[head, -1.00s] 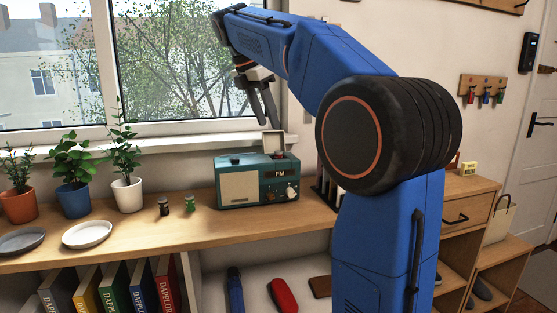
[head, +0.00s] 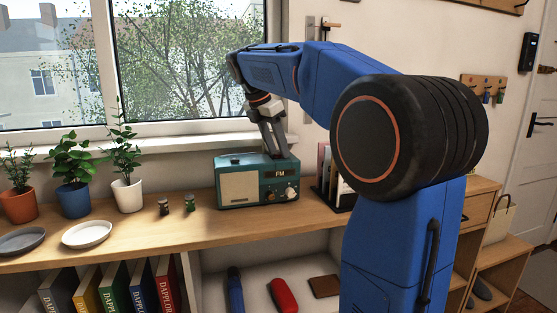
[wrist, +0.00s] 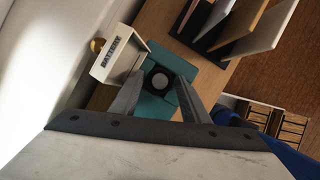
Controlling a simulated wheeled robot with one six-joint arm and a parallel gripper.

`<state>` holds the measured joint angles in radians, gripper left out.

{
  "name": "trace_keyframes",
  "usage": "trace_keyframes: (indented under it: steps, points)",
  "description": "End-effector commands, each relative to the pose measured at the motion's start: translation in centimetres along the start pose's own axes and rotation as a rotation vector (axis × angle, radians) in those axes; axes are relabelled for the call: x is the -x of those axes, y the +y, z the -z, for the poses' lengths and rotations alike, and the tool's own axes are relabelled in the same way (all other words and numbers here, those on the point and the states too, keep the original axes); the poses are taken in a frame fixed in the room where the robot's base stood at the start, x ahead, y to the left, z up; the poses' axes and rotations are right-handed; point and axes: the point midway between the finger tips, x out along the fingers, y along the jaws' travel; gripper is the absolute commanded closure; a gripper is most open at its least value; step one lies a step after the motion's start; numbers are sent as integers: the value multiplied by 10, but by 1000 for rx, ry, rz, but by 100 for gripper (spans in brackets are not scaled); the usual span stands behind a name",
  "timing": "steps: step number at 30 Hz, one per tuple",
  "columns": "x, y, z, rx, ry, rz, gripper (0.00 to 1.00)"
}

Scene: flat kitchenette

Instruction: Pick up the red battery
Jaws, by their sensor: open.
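No battery that is clearly red shows. The teal radio (head: 257,182) stands on the wooden counter, and its top also shows in the wrist view (wrist: 184,68). My gripper (head: 277,153) is open over the radio's top, pointing down. In the wrist view its fingers (wrist: 158,92) stand either side of the round spot, holding nothing visible. A dark battery (head: 163,207) and a green battery (head: 189,202) stand left of the radio.
A rack with upright boards or books (head: 326,180) stands close right of the radio. The window and wall are close behind. Potted plants (head: 127,165) and two plates (head: 87,234) are at the left. A red case (head: 284,295) lies on the lower shelf.

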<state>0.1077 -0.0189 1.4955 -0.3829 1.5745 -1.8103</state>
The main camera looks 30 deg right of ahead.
Motion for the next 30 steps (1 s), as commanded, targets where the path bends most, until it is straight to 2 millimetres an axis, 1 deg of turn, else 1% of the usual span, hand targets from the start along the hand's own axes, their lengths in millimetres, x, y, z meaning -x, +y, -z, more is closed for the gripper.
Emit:
trace_keyframes:
  steps: [4,5,6,8,9,10,20,23,26,30]
  points:
    - [0,0,0,0,0,0,58]
    - [0,0,0,0,0,0,61]
    - [0,0,0,0,0,0,70]
    - [0,0,0,0,0,0,85]
    - [0,0,0,0,0,0,94]
    - [0,0,0,0,0,0,100]
    - [3,0,-1,-1,0,-1,100]
    - [11,1,-5,-1,-1,-2,100]
    - [25,1,-11,-1,0,-2,100]
    - [50,1,-21,-2,0,-2,100]
